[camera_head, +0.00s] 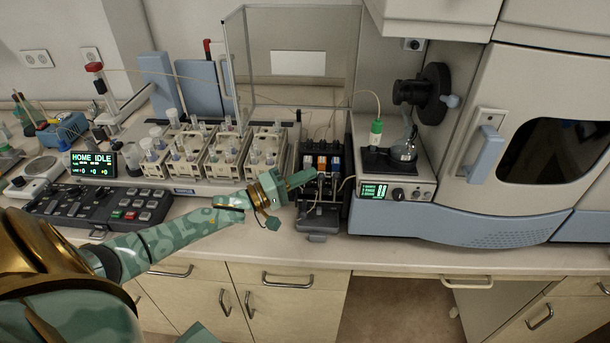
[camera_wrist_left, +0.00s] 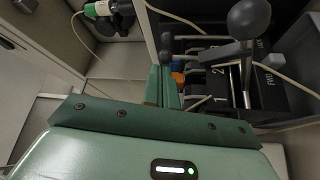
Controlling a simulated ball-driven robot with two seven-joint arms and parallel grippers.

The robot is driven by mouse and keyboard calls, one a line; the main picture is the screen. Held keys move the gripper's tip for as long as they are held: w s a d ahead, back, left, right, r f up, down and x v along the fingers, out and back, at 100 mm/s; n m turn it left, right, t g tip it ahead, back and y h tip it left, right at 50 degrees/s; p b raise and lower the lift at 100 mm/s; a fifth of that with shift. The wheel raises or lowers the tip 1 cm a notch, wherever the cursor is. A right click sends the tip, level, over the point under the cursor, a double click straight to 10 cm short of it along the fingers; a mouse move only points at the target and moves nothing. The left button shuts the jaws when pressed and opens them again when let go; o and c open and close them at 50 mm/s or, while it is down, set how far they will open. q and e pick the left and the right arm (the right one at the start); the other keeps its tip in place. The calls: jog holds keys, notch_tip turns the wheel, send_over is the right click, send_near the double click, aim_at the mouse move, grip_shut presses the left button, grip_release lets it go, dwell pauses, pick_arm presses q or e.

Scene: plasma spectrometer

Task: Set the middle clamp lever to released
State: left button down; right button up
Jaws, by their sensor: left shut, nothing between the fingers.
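In the left wrist view the shut green fingers (camera_wrist_left: 164,86) point towards the blue (camera_wrist_left: 178,65) and orange (camera_wrist_left: 178,79) parts. I cannot tell whether they touch.
Tube racks (camera_head: 225,155) are left of the pump; the instrument with a green display (camera_head: 374,191) is right. Thin tubes cross nearby.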

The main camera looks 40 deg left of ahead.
pick_arm(q)
jog(key=shift+s+d+f+m+h+b, duration=0.15)
jog(key=shift+s+d+m+h+b, duration=0.15)
jog(key=shift+m, duration=0.2)
jog(key=shift+s+d+f+m+h+b, duration=0.1)
jog(key=shift+s+m+b, duration=0.05)
jog(key=shift+s+m, duration=0.3)
jog(key=shift+s+d+m+t+h, duration=0.3)
jog(key=shift+m+h, duration=0.1)
jog(key=shift+m, duration=0.35)
jog(key=shift+s+d+f, duration=0.15)
jog(key=shift+s+d, duration=0.05)
jog(key=shift+s, duration=0.2)
jog(key=shift+f, duration=0.1)
jog(key=v, duration=1.6)
jog(key=shift+s+b, duration=0.15)
jog(key=shift+b, duration=0.15)
